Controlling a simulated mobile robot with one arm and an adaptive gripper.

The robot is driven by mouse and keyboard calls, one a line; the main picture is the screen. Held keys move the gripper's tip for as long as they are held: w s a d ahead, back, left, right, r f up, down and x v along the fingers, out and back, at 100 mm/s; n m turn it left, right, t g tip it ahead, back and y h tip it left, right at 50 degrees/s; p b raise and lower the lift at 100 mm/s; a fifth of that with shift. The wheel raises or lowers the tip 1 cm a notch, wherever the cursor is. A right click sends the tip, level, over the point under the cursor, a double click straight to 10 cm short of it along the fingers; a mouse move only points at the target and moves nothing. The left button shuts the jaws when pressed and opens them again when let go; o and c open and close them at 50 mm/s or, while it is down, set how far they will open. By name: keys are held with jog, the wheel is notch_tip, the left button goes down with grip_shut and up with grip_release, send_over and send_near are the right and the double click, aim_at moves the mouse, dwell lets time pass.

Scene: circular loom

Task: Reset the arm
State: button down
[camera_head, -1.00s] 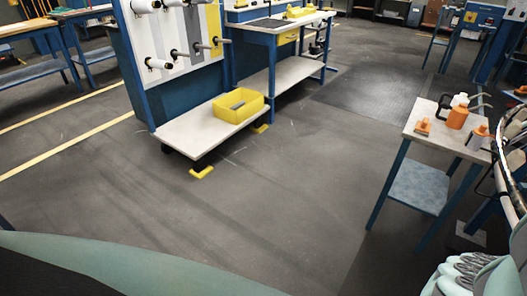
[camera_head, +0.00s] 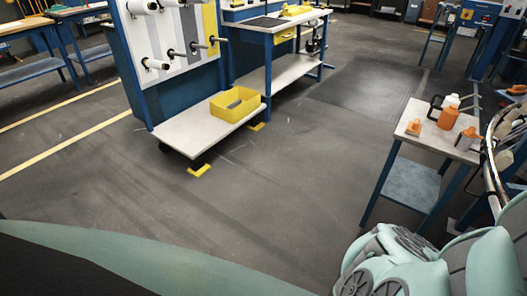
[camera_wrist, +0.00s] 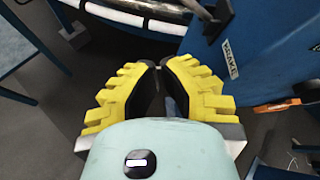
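My gripper (camera_wrist: 159,66) shows in the wrist view with two stepped yellow fingers and black inner pads. The fingertips are close together and look shut, with nothing visible held between them. A narrow dark gap shows between the pads lower down. In the head view my pale green and grey arm (camera_head: 430,265) fills the lower right corner, and the gripper itself is out of that picture.
A small table (camera_head: 408,133) at the right holds orange and white bottles (camera_head: 448,117). A blue panel labelled BRAKE (camera_wrist: 262,55) lies beyond the fingers at right. A yellow bin (camera_head: 236,103) sits on a low rack shelf. The middle floor is clear.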

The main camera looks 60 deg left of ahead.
jog(key=shift+s+a+r, duration=0.2)
jog(key=shift+s+a, duration=0.15)
jog(key=shift+s, duration=0.1)
dwell(0.3)
